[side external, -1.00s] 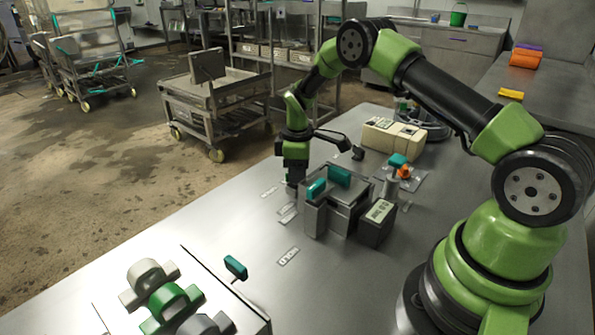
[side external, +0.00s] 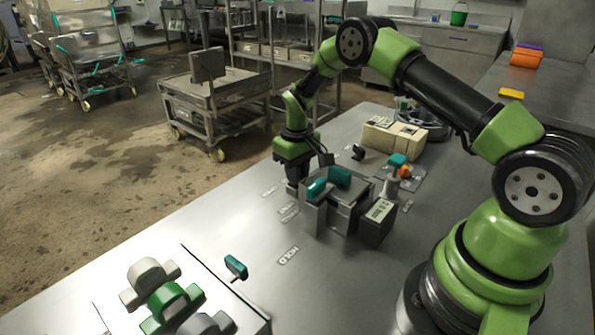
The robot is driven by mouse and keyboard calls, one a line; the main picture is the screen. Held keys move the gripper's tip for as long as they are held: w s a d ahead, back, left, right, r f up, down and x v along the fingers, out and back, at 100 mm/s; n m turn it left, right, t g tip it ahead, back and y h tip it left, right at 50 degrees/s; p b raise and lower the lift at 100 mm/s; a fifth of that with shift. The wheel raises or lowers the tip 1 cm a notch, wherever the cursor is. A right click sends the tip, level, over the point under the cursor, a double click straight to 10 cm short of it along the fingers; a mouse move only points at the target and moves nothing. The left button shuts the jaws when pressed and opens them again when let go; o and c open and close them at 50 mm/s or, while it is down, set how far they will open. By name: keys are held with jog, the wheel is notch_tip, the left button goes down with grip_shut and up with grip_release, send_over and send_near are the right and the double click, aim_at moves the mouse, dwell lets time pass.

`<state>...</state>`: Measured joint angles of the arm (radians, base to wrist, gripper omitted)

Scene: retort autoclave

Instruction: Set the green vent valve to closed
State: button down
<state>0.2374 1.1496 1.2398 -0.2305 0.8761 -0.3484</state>
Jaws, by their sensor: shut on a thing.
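My gripper (side external: 294,187) points down at the far left side of a grey metal block (side external: 345,192) on the steel table. It is shut on a part that the block and fingers largely hide; I cannot tell whether it is the green vent valve's handle. Two teal handles, one at the block's left (side external: 318,187) and one on its top (side external: 340,177), stand right of my fingers. Another teal lever (side external: 236,267) stands on a thin stem at the front. A green rounded fitting (side external: 172,303) sits between grey ones at front left. No valve's setting can be read.
A dark labelled box (side external: 376,222) stands against the block's right side. A beige case (side external: 393,137) and a small teal-and-orange fitting (side external: 399,168) are farther back. Flat labels, one reading HOLD (side external: 288,255), lie left of the block. The table between block and front fittings is mostly clear.

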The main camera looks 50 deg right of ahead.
jog(key=m, duration=0.5)
jog(key=shift+a+m, duration=0.1)
jog(key=shift+m, duration=0.2)
dwell(0.4)
jog(key=c, duration=1.1)
grip_release()
notch_tip(320, 180, up, 10)
